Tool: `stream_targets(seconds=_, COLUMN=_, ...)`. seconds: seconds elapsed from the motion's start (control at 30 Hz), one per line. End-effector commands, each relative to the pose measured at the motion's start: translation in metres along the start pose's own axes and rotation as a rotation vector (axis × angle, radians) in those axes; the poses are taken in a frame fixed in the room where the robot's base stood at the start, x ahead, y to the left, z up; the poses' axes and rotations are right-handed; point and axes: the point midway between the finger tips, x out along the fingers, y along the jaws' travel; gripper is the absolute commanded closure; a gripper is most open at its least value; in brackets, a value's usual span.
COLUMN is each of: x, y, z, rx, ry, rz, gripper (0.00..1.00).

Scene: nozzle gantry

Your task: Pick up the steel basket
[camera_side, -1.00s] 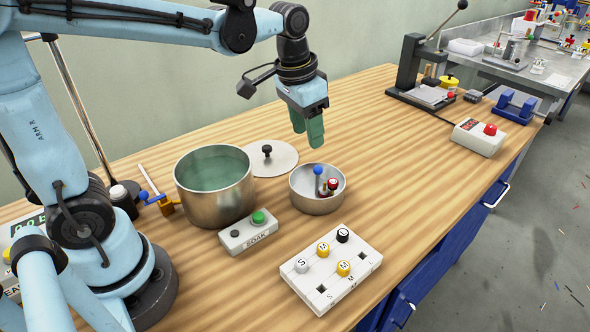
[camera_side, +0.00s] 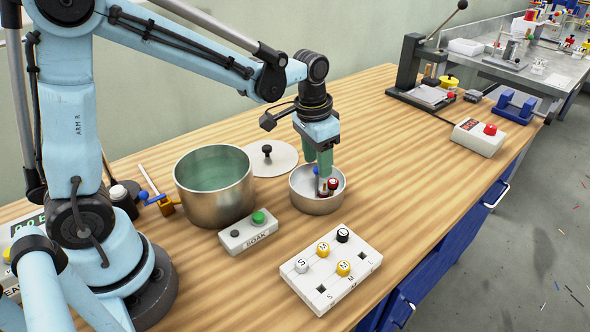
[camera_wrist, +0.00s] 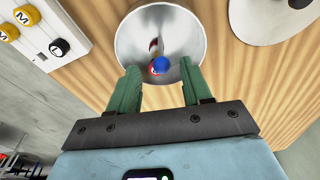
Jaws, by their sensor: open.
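The steel basket (camera_side: 318,203) is a round, bowl-shaped steel vessel on the wooden bench, right of the pot. It also shows in the wrist view (camera_wrist: 128,40). A post with a blue ball top (camera_wrist: 161,65) stands in it, and a red-and-white capped piece (camera_side: 333,184) lies inside. My gripper (camera_side: 317,166) points down over the basket, its green fingers at about rim height. In the wrist view my gripper (camera_wrist: 160,72) is open, with the blue ball seen between the fingertips. Whether the fingers touch it I cannot tell.
An open steel pot (camera_side: 215,207) of green liquid stands to the left, with its lid (camera_side: 282,163) behind. A control box (camera_side: 248,233) with a green button and a white tray of lettered caps (camera_side: 322,287) are in front.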

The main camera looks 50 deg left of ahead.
Motion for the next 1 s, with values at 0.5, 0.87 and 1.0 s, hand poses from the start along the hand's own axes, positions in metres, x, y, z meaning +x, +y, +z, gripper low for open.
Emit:
stream_targets(seconds=0.5, x=0.047, y=-0.002, z=0.002, rx=0.0, ry=0.0, rz=0.0, gripper=0.51)
stream_targets(seconds=0.87, x=0.047, y=-0.002, z=0.002, rx=0.0, ry=0.0, rz=0.0, gripper=0.82)
stream_targets(seconds=1.0, x=0.047, y=-0.002, z=0.002, rx=0.0, ry=0.0, rz=0.0, gripper=1.0)
